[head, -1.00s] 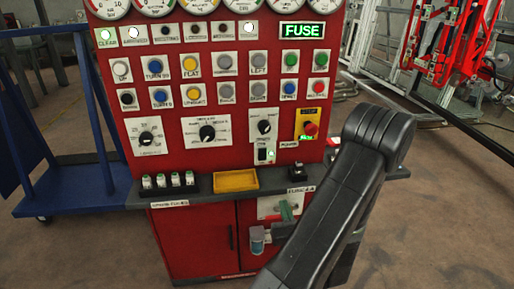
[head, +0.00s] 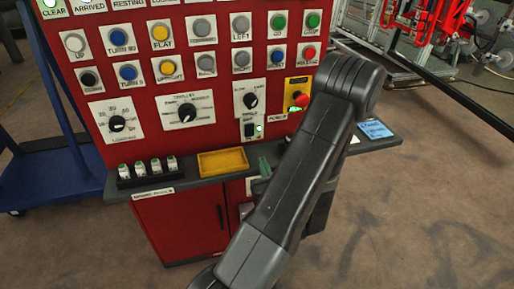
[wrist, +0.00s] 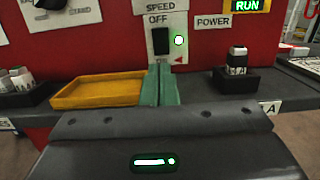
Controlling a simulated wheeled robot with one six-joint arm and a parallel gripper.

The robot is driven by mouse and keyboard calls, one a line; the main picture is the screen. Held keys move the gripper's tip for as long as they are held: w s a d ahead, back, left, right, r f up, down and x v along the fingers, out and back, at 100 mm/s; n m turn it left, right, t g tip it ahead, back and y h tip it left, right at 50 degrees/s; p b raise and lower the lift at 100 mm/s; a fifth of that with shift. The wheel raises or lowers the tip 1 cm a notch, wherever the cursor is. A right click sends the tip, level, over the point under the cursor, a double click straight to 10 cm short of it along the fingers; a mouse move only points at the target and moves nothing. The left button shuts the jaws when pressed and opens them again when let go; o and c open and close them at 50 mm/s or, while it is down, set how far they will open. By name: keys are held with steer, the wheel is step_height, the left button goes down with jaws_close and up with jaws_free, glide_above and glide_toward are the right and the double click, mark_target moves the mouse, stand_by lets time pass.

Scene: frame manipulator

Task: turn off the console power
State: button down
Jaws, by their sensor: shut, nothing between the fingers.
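The power switch (head: 249,130) is a small black rocker on a white plate on the red console (head: 219,84). My gripper (wrist: 161,72) has green fingers pressed together and empty. Their tips show just below the rocker in the wrist view; I cannot tell whether they touch the panel. In the head view the gripper (head: 265,166) is partly hidden by my arm, below the switch plate near the shelf.
A yellow tray (head: 223,161) and a black rack with several fuses (head: 146,172) stand on the grey shelf. A single fuse (wrist: 237,62) stands in a black holder at the right. A red button (head: 301,99) on a yellow plate sits right of the switch.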

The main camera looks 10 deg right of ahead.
mark_target(250, 128)
steer(key=w+p, duration=0.1)
steer(key=w, duration=0.3)
steer(key=w+r+p, duration=0.1)
steer(key=w, duration=0.4)
steer(key=w+r+p, duration=0.1)
steer(key=w, duration=0.3)
steer(key=shift+w+a, duration=0.2)
steer(key=shift+a, duration=0.05)
